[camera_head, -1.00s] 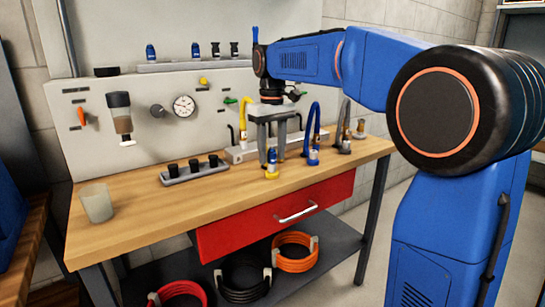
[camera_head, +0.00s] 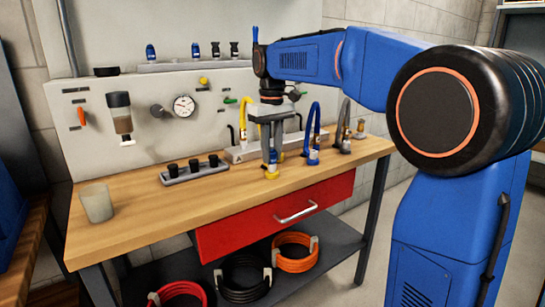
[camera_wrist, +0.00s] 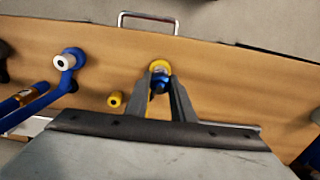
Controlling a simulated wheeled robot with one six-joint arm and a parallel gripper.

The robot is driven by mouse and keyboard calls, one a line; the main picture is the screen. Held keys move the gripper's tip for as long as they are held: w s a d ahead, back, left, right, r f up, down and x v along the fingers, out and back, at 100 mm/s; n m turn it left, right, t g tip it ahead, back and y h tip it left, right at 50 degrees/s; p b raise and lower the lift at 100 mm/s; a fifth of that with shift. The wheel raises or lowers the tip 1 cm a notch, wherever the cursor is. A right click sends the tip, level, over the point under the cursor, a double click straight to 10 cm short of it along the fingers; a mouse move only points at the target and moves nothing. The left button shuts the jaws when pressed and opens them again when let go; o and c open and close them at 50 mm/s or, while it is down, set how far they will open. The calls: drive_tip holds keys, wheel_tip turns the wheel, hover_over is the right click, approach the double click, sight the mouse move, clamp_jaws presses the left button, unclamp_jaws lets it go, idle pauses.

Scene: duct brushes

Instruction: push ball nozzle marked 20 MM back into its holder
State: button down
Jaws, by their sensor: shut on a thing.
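A small blue piece with a yellow ring-shaped base (camera_head: 272,175) stands near the front of the wooden bench. My gripper (camera_head: 272,158) points straight down over it, with its two grey fingers closed on the blue upper part. In the wrist view the blue part (camera_wrist: 160,80) sits between the fingertips, and the yellow ring (camera_wrist: 160,65) shows just beyond them. No 20 MM mark is readable, so I cannot tell whether this piece is the named nozzle. The fingers hide part of it, and how it sits in the base cannot be seen.
A blue gooseneck hose (camera_head: 313,145) stands close on the right, with a grey one (camera_head: 345,130) beyond it. A yellow hose (camera_head: 243,115) rises behind my gripper. A rack with black plugs (camera_head: 195,170) and a cup (camera_head: 96,203) stand left. The front bench top is clear.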

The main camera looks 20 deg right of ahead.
drive_tip(key=shift+r, duration=0.15)
drive_tip(key=shift+r, duration=2.8)
